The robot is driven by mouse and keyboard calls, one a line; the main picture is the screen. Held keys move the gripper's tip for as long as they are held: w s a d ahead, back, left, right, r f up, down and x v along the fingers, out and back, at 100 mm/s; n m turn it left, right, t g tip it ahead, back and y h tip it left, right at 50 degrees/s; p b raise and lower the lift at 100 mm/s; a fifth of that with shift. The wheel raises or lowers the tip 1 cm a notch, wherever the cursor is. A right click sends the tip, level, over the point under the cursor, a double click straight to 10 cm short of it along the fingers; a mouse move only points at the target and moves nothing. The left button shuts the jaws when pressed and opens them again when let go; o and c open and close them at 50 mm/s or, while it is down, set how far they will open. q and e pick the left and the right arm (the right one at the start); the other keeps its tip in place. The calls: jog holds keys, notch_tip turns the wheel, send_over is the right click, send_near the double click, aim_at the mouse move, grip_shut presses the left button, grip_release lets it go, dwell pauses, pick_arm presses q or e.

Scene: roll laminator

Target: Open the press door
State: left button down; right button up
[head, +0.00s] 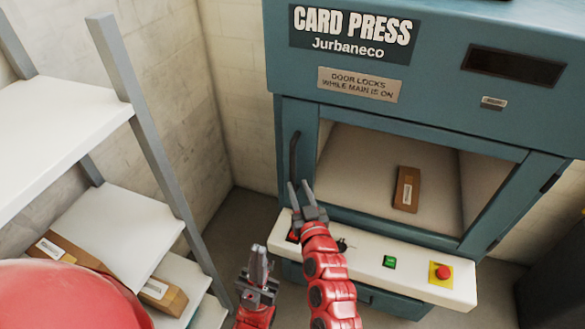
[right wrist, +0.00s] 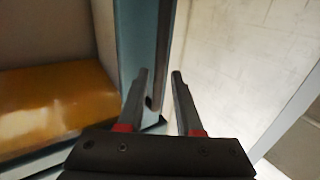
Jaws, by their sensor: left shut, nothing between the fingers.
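The press door (head: 400,128) is a teal frame around a large window, and it looks shut in the teal card press (head: 430,75). Its dark vertical handle (head: 294,155) is on the door's left side. My right gripper (head: 300,190) is open just below the handle's lower end in the head view. In the right wrist view a dark upright strip, seemingly the handle (right wrist: 163,45), shows beyond the gap between the open fingertips (right wrist: 160,74); I cannot tell if they touch it. My left gripper (head: 259,262) is shut and empty, lower and to the left.
A white control panel (head: 415,277) below the door carries a red switch (head: 292,236), a dark knob (head: 342,245), a green button (head: 389,262) and a red emergency button (head: 442,271). A brown box (head: 406,189) lies behind the window. White shelves (head: 115,232) stand at left.

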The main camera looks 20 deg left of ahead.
aim_at(294, 174)
jog(key=shift+p+x, duration=0.7)
jog(key=shift+x, duration=2.75)
jog(key=shift+c, duration=0.2)
grip_shut()
